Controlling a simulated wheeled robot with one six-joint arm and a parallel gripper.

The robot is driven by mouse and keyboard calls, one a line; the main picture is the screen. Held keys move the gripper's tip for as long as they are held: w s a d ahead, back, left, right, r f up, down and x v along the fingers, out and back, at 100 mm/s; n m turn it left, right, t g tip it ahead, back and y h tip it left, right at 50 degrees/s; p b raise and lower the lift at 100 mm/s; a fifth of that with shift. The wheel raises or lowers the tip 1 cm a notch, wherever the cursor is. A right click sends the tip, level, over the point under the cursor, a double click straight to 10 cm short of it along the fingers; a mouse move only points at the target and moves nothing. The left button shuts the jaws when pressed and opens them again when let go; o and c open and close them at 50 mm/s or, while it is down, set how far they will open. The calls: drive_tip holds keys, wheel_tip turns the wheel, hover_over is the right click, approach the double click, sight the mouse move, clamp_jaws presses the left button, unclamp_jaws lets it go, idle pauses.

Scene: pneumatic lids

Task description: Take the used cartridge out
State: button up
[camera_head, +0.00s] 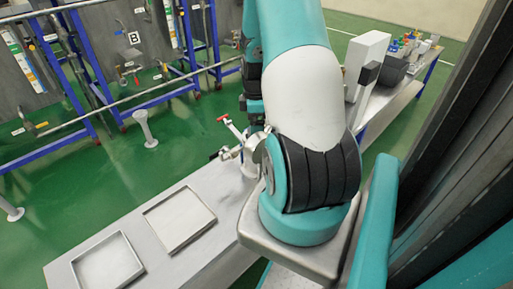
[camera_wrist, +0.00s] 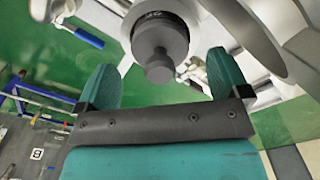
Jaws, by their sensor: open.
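In the wrist view a dark grey stepped round piece (camera_wrist: 160,50), which looks like the cartridge's end, sticks out of a pale round housing (camera_wrist: 122,28). My gripper (camera_wrist: 165,77) is open, its two teal fingers apart with the dark piece seen between their tips. A clear gap shows on both sides, and I cannot tell how far the fingers are from it in depth. In the head view my arm hides the gripper and the cartridge. Part of a metal fitting with a red-handled valve (camera_head: 229,123) shows left of my arm.
Two shallow, empty-looking trays (camera_head: 180,222) (camera_head: 107,262) lie on the grey bench (camera_head: 206,262). A blue valve handle (camera_wrist: 82,35) is at upper left in the wrist view. A second bench with a white box (camera_head: 366,58) stands at right. Blue-framed panels (camera_head: 115,52) stand at back left.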

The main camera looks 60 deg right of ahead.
wheel_tip(320, 180, down, 3)
drive_tip(key=shift+f, duration=0.15)
drive_tip(key=c, duration=1.5)
